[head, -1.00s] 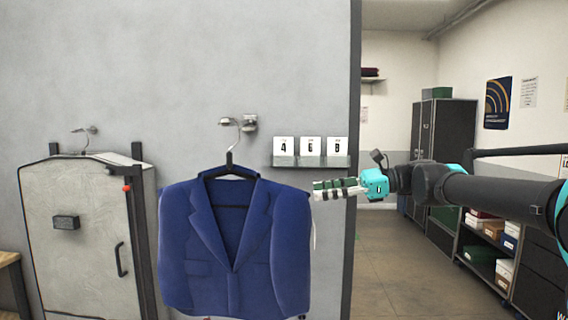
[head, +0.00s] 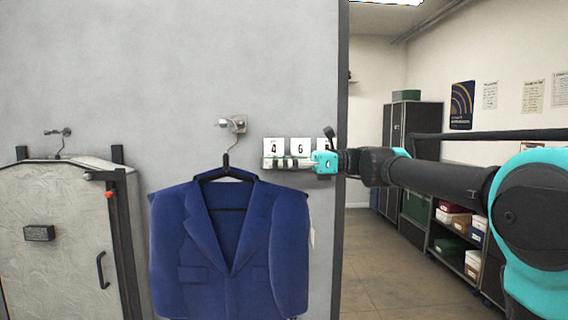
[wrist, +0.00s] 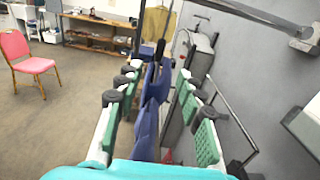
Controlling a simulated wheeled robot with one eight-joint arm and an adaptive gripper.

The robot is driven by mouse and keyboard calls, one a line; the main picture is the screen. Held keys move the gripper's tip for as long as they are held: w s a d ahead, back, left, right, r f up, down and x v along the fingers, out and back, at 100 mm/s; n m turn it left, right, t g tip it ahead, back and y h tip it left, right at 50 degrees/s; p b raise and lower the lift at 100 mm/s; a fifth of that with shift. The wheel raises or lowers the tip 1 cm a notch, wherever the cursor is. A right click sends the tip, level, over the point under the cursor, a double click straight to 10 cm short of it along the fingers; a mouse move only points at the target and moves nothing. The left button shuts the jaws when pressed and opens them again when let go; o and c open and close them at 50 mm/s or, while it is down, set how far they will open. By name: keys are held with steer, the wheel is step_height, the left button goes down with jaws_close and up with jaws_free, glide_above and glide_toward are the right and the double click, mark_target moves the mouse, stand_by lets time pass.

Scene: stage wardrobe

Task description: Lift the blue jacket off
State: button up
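The blue jacket (head: 232,245) hangs on a black hanger (head: 226,172) whose metal hook is on a silver wall peg (head: 233,124). My gripper (head: 266,162) is just right of the hanger's neck, above the jacket's right shoulder, pointing left and apart from the hanger. In the wrist view my gripper (wrist: 158,85) is open, its green-padded fingers spread. The jacket (wrist: 147,118) shows edge-on between and beyond the fingers, and the wall peg (wrist: 304,38) is at upper right. Nothing is held.
A pale garment cabinet (head: 65,240) with black posts stands left of the jacket. The wall ends at a dark edge (head: 337,220) on the right. A pink chair (wrist: 28,55) stands on open floor.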

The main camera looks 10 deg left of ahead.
mark_target(228, 161)
steer(key=shift+x, duration=6.1)
steer(key=shift+w, duration=0.1)
jaws_close()
steer(key=shift+r, duration=0.2)
steer(key=shift+r, duration=1.5)
steer(key=shift+v, duration=4.5)
steer(key=shift+d+f, duration=0.1)
